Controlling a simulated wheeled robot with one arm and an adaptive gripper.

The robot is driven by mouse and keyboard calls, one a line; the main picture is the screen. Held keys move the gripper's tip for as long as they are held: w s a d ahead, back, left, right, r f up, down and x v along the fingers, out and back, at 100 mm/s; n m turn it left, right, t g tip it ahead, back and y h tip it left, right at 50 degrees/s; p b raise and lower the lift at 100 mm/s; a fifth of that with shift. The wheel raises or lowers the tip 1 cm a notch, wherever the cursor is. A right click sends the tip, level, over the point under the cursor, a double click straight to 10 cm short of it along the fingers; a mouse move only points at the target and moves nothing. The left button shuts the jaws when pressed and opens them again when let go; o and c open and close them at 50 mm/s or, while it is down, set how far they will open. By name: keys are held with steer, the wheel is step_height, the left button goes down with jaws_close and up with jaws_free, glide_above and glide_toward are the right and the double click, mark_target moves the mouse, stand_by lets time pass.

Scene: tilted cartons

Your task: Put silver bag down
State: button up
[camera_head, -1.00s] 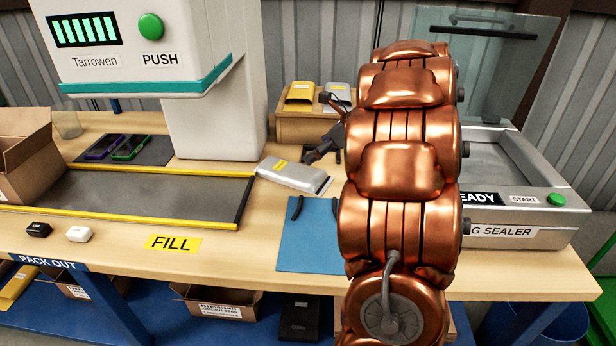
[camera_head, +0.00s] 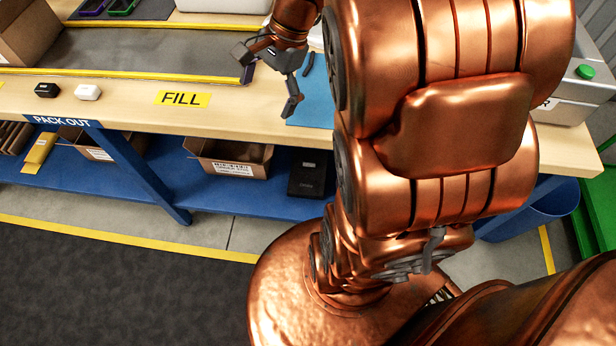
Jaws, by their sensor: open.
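My gripper (camera_head: 268,88) is open, with its dark fingers spread apart above the front part of the workbench (camera_head: 130,118). No bag shows between its fingers. The silver bag is not visible in the current view; the top of the picture cuts off the back of the bench, and my arm covers much of the right side. The blue mat (camera_head: 318,100) lies on the bench just right of my gripper, partly hidden by my arm.
A yellow FILL label (camera_head: 182,98) and small black (camera_head: 46,90) and white (camera_head: 88,92) blocks sit along the bench front. A tilted open carton (camera_head: 228,162) and a black box (camera_head: 309,174) are on the blue lower shelf. The floor in front is clear.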

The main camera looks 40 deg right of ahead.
steer(key=s+a+f+n+g+h, duration=0.1)
steer(key=s+a+n+g+h, duration=0.1)
steer(key=s+n, duration=0.5)
steer(key=s+a+f+n+g+h, duration=0.1)
steer(key=s+a+f+n+h, duration=0.1)
steer(key=s+n, duration=0.5)
steer(key=s+a, duration=0.1)
steer(key=s, duration=0.3)
steer(key=shift+n+g, duration=0.3)
steer(key=shift+g, duration=0.1)
steer(key=shift+s+d+f+n, duration=0.1)
steer(key=shift+s+f+n, duration=0.05)
steer(key=shift+s+n, duration=0.2)
steer(key=shift+c, duration=0.2)
